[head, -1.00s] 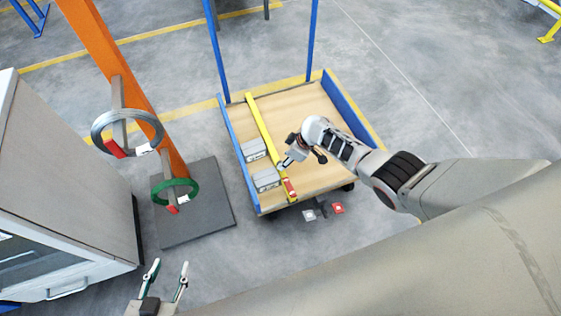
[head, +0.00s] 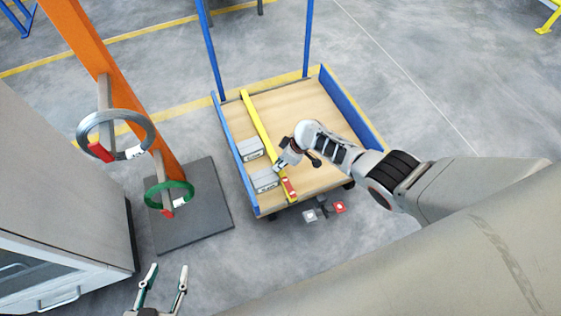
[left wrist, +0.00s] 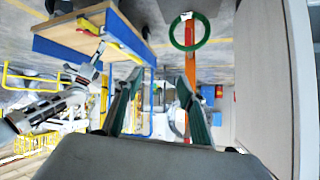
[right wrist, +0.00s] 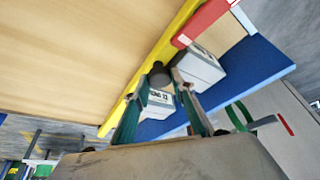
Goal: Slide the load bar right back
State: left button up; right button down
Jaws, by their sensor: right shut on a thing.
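The yellow load bar (head: 262,130) lies across the wooden bed of a blue-walled cart (head: 325,120), with a red end part (head: 289,187) at its near end. Two grey boxes (head: 250,149) sit between the bar and the left blue wall. My right gripper (head: 279,168) is at the near part of the bar. In the right wrist view its fingers are closed around a dark round knob (right wrist: 159,75) beside the yellow bar (right wrist: 178,32). My left gripper (head: 168,270) is open and empty at the bottom left, well away from the cart.
An orange post (head: 115,75) on a dark base plate (head: 195,225) carries a grey coil (head: 82,137) and a green coil (head: 150,196) left of the cart. A grey cabinet (head: 60,190) stands at the far left. Open floor lies right of the cart.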

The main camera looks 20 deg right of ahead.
jog(key=d, duration=0.5)
jog(key=d+b, duration=0.1)
jog(key=d, duration=0.4)
jog(key=d+f+b, duration=0.1)
jog(key=d, duration=0.4)
jog(key=shift+d, duration=0.1)
jog(key=d+b, duration=0.1)
jog(key=d, duration=0.4)
jog(key=d+b, duration=0.2)
jog(key=d, duration=0.4)
jog(key=d+b, duration=0.2)
jog(key=d, duration=0.4)
jog(key=shift+w, duration=0.25)
jog(key=shift+w+d+r+b, duration=0.1)
jog(key=shift+d+r+b, duration=0.1)
jog(key=shift+d, duration=0.15)
jog(key=shift+w+d+r+b, duration=0.1)
jog(key=shift+d+b, duration=0.1)
jog(key=shift+d, duration=0.1)
pick_arm(q)
jog(key=w+d+r+n+t+h, duration=0.1)
jog(key=w+d+r+n+h, duration=0.1)
jog(key=d, duration=0.3)
jog(key=shift+w+d+r+t, duration=0.4)
jog(key=shift+r, duration=0.35)
pick_arm(e)
jog(key=shift+d+r, duration=0.15)
